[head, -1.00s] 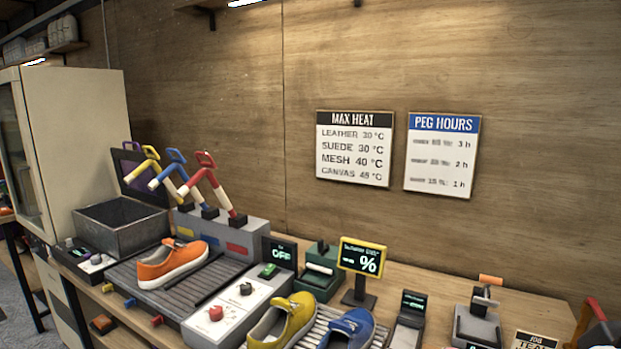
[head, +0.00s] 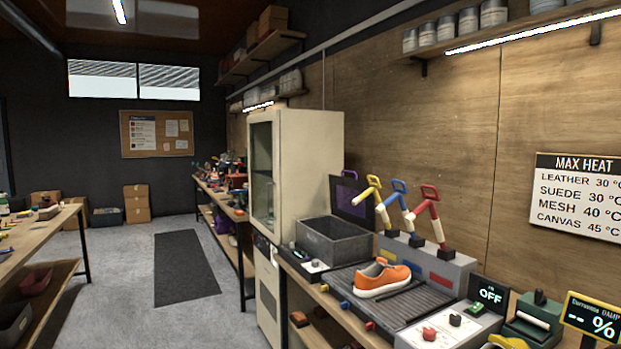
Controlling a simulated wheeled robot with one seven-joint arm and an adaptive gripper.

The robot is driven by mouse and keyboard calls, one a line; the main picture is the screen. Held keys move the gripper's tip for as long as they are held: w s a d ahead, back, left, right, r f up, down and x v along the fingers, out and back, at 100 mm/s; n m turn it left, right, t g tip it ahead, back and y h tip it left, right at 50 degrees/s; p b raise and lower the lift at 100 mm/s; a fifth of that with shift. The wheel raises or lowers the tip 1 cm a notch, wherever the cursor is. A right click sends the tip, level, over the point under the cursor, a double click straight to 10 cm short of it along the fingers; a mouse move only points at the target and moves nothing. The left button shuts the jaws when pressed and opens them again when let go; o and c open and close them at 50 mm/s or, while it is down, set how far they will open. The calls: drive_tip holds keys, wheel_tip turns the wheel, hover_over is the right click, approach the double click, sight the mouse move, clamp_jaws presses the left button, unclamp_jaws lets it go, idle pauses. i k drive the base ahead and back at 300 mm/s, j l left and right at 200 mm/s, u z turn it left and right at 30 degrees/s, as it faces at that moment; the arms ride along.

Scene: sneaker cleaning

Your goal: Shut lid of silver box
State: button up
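The silver box (head: 330,243) is a grey, scuffed metal box on the workbench, left of the orange sneaker and in front of the cream cabinet. Its lid (head: 352,198) stands upright at the back right side of the box, open. The lid shows a dark inner face with a purple panel and a purple handle at its top. The box's inside looks dark and its floor is hidden. My gripper is not in view.
An orange sneaker (head: 382,278) sits on a ribbed rack (head: 410,305) right of the box. Yellow, blue and red levers (head: 430,215) rise behind it. A cream cabinet (head: 310,160) stands beyond the box. Grey floor with a dark mat (head: 185,268) is open at left.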

sight(362, 215)
drive_tip(key=i+j, duration=0.25)
drive_tip(key=i, duration=0.15)
drive_tip(key=i+j, duration=0.25)
drive_tip(key=i, duration=0.15)
drive_tip(key=i+j, duration=0.25)
drive_tip(key=i, duration=0.2)
drive_tip(key=l+z, duration=0.05)
